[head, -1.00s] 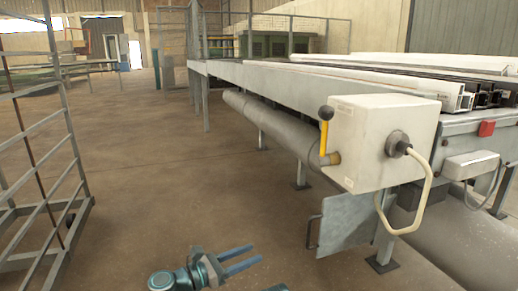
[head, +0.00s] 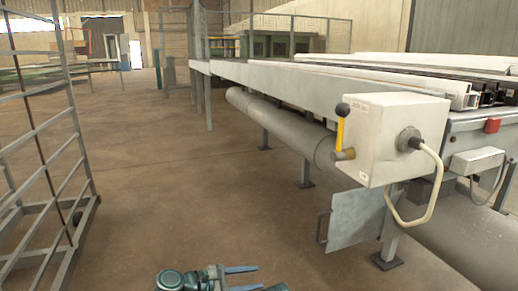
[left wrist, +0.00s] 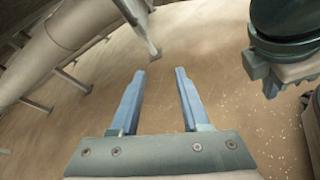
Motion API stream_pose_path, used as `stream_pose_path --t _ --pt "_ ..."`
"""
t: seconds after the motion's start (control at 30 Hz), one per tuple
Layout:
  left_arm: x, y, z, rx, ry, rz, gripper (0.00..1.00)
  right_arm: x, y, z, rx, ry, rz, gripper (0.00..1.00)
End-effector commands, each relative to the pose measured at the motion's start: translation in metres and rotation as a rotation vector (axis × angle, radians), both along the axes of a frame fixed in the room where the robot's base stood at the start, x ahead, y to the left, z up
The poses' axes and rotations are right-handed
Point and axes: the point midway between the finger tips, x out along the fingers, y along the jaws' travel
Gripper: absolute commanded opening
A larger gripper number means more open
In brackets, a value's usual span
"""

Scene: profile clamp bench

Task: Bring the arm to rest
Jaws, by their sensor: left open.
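My left gripper (head: 243,278) is low at the bottom edge of the head view, over the bare floor and in front of the clamp bench. In the left wrist view its two blue fingers (left wrist: 160,88) stand apart with nothing between them. A dark, rounded arm part of mine fills the top right corner of the left wrist view. My right gripper does not show clearly in either view.
The clamp bench (head: 262,82) runs along the right, with a white control box (head: 385,135), a yellow-handled lever (head: 340,130) and a hanging grey plate (head: 355,220). A metal rack (head: 70,150) stands at left. The brown floor (head: 190,190) between is clear.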

Motion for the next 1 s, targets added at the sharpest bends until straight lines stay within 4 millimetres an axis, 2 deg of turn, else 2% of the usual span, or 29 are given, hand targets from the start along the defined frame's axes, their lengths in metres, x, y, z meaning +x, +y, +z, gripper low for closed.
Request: stream_pose_path --t 0.17,0.27,0.4,0.53,0.8,1.0 --pt "-0.013 0.006 -0.042 0.296 -0.137 -0.149 0.46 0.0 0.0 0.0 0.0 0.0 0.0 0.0" --pt "-0.023 0.019 -0.073 0.523 -0.236 -0.294 0.46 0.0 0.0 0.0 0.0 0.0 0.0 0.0" --pt "-0.04 0.052 -0.116 0.865 -0.372 -0.586 0.46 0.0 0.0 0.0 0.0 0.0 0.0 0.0" --pt "-0.052 0.085 -0.138 1.086 -0.444 -0.841 0.46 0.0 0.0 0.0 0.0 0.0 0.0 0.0" --pt "-0.068 0.146 -0.153 1.361 -0.494 -1.303 0.46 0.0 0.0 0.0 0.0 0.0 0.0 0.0" --pt "-0.072 0.139 -0.107 1.362 -0.503 -1.344 0.46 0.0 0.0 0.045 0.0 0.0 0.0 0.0"
